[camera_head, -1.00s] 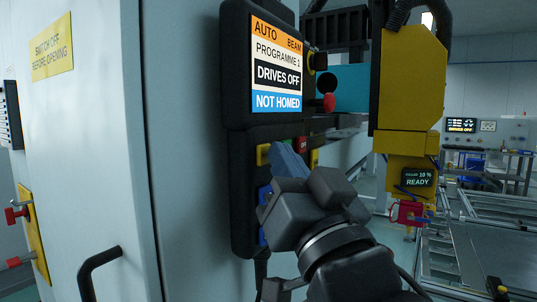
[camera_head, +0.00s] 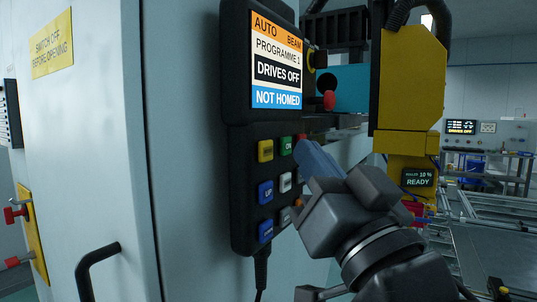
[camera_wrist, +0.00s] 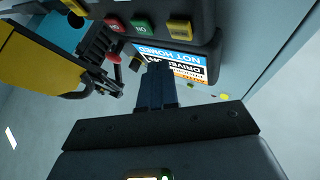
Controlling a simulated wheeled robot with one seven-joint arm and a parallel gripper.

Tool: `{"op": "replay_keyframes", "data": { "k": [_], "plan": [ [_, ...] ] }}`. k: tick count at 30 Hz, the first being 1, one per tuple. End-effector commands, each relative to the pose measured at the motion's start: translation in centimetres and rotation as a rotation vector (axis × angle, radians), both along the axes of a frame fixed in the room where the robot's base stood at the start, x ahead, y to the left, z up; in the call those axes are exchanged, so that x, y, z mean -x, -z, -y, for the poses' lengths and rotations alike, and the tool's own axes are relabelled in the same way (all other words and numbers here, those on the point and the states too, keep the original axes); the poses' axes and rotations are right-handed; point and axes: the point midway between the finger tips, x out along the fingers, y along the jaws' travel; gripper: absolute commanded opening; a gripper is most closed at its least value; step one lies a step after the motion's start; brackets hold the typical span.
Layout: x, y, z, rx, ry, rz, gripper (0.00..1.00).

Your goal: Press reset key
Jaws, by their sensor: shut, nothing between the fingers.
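The black control pendant (camera_head: 237,187) hangs upright on the cabinet side, with coloured keys below its screen. No key label reads clearly as reset; the yellow key (camera_head: 265,151) has small unreadable text and also shows in the wrist view (camera_wrist: 179,28). Beside it are the green ON key (camera_head: 286,145) and a red key (camera_head: 301,139), partly hidden by my fingers. My gripper (camera_head: 304,149) is shut and empty, its blue fingers at the right of the key rows. In the wrist view its fingertips (camera_wrist: 157,66) overlap the screen's edge; contact cannot be told.
The screen (camera_head: 277,62) reads DRIVES OFF and NOT HOMED. Blue UP (camera_head: 265,193) and other keys sit lower down. A red-knobbed lever (camera_head: 329,101) and a yellow machine head (camera_head: 408,85) stand to the right. A black door handle (camera_head: 95,262) projects at the lower left.

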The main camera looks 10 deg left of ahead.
Motion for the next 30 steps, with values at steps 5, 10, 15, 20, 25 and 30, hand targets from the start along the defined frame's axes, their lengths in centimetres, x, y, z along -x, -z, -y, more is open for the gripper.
{"op": "replay_keyframes", "data": {
  "k": [5, 10, 15, 20, 25, 30],
  "plan": [
    [0.5, 0.2, 1.6, 0.000, 0.002, 0.000, 0.00],
    [0.9, 0.1, 2.6, 0.000, 0.001, 0.000, 0.00],
    [1.1, 0.0, 2.8, 0.000, -0.001, 0.000, 0.00],
    [1.1, 0.0, 2.8, 0.000, -0.001, 0.000, 0.00],
    [1.1, 0.0, 2.8, 0.001, -0.001, 0.000, 0.00],
    [1.0, 0.1, 2.8, 0.001, 0.000, -0.001, 0.00]
  ]
}}
